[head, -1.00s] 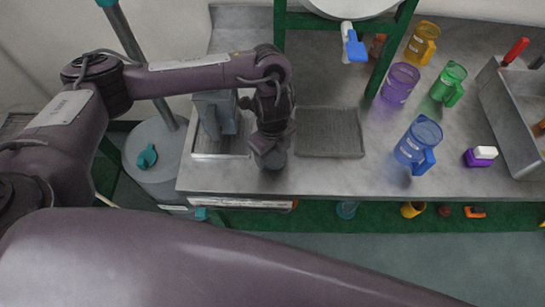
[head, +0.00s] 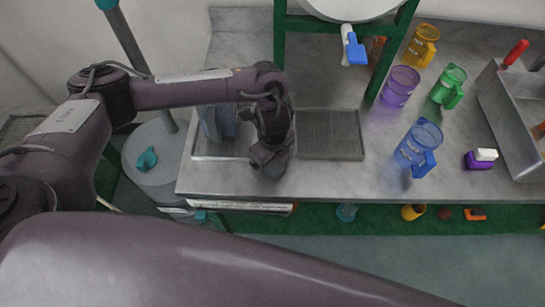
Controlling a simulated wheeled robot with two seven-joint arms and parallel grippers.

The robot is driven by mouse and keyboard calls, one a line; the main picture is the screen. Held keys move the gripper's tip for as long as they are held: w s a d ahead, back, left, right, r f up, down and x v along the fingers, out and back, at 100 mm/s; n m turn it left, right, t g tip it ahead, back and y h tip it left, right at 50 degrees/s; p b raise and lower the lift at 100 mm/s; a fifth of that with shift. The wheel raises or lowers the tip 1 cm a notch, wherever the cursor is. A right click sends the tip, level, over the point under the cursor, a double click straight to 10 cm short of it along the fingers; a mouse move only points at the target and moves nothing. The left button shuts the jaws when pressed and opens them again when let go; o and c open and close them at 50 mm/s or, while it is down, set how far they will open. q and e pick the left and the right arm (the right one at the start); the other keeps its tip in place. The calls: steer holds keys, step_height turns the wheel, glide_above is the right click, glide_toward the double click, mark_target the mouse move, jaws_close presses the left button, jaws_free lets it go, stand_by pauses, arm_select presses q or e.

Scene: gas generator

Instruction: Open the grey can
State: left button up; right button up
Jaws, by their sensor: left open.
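The grey can (head: 215,122) stands in the shallow tray at the left end of the counter, at least as far as it shows; my left arm and gripper cover part of it. My left gripper (head: 268,168) points down at the right side of the can, near the counter's front edge. It is open. Whether its fingers touch anything is hidden by the wrist. My right gripper is not in view; one of my arm links crosses the bottom of the picture.
A grey cylinder with a teal knob (head: 150,160) stands left of the counter.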

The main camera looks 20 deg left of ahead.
arm_select(q)
steer(key=shift+r, duration=0.7)
step_height(320, 180, up, 11)
steer(key=p, duration=0.1)
steer(key=shift+p, duration=0.35)
steer(key=shift+s+f, duration=0.1)
